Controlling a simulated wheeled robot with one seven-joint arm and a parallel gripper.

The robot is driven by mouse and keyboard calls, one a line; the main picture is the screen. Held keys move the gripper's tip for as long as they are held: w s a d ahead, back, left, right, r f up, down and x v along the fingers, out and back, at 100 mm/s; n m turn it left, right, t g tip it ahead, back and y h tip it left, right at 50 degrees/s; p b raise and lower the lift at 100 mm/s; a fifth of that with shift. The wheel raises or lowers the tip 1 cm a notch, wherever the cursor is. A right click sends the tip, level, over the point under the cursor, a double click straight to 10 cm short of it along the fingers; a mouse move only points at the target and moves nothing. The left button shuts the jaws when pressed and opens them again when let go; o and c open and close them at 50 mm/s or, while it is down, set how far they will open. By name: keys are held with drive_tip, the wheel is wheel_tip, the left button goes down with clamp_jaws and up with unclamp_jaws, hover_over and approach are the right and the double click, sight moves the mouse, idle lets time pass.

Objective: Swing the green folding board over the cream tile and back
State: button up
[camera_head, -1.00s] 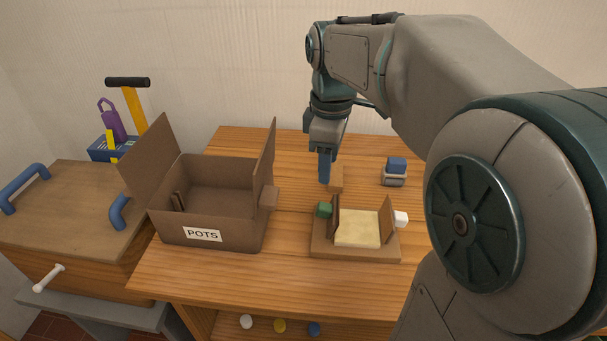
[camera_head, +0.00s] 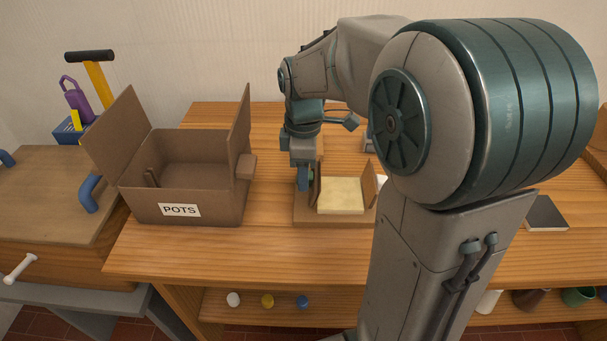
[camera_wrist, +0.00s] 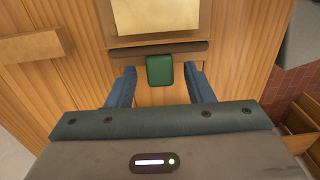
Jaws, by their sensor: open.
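The cream tile (camera_head: 341,195) lies flat on a brown base (camera_head: 335,221), between two upright brown boards. The left board (camera_head: 316,186) carries the green grip; in the wrist view this board (camera_wrist: 190,47) shows edge-on beside the cream tile (camera_wrist: 155,15). The green grip (camera_wrist: 160,70) projects from the board towards my gripper. My gripper (camera_wrist: 161,80) is open, with one blue finger on each side of the grip and a gap on both sides. In the head view my gripper (camera_head: 303,183) is low at the board's left and mostly covers the grip.
The right board (camera_head: 369,182) has a white grip, partly hidden by my arm. An open cardboard box marked POTS (camera_head: 180,210) stands close on the left, its flap upright. A wooden block (camera_wrist: 35,46) lies on the table. Bare tabletop (camera_head: 250,258) is in front.

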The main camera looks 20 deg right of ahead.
drive_tip(key=shift+f, duration=0.45)
drive_tip(key=c, duration=1)
